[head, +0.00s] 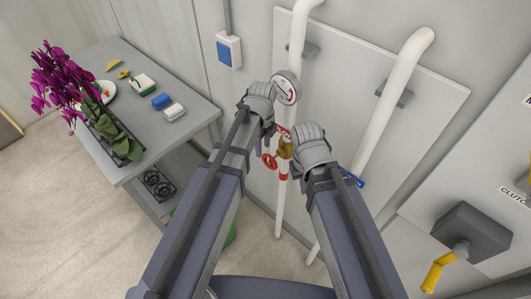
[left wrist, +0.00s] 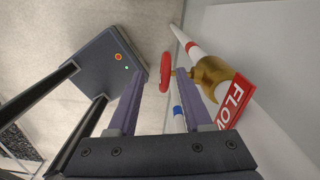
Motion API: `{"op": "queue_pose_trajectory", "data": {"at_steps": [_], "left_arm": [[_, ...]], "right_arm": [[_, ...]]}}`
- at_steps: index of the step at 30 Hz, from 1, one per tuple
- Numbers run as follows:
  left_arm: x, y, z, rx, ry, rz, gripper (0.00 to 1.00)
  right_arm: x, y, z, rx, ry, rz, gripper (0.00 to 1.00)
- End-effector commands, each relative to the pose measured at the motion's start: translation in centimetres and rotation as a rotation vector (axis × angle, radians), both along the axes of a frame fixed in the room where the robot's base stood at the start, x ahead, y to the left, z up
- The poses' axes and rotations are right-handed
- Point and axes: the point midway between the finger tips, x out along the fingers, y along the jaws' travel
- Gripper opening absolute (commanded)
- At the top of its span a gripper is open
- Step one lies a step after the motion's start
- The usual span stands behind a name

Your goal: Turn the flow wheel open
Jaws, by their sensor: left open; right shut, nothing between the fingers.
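The red flow wheel (head: 270,161) sits on a brass valve (head: 285,149) on a white pipe, beside a red FLOW label (head: 283,131). My left gripper (head: 262,145) is open at the wheel. In the left wrist view the wheel (left wrist: 165,72) shows nearly edge-on between the tips of my left gripper (left wrist: 162,75), with gaps on both sides. I cannot tell how deep it sits between them. The brass valve (left wrist: 210,75) is just right of the fingers. My right gripper (head: 312,145) is right of the valve, shut and empty; its fingertips are hidden.
A round gauge (head: 285,88) is above the valve. A second white pipe (head: 383,115) with a blue handle (head: 350,181) runs to the right. A yellow lever (head: 436,275) on a grey box is at lower right. A grey table (head: 180,80) with orchids (head: 60,85) stands left.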

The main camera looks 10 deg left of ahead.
Motion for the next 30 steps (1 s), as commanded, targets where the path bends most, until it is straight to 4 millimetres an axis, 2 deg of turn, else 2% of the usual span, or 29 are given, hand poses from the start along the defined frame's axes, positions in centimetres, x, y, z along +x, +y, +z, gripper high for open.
{"op": "queue_pose_trajectory", "data": {"at_steps": [6,17,23,30], "left_arm": [[0.8,-0.7,0.2,-0.001,0.004,-0.175,0.5],[0.8,-0.7,-0.5,0.0,0.005,-0.192,0.5],[0.8,-0.7,-2.4,0.0,0.005,-0.192,0.5],[0.8,-0.7,-5.6,0.0,0.005,-0.191,0.5]], "right_arm": [[0.0,0.0,0.2,0.0,0.0,0.0,0.0],[0.0,0.0,-0.5,0.0,0.0,0.0,0.0],[0.0,0.0,-2.4,0.0,0.0,-0.001,0.0],[0.0,0.0,-5.6,0.0,0.0,-0.002,0.0]]}}
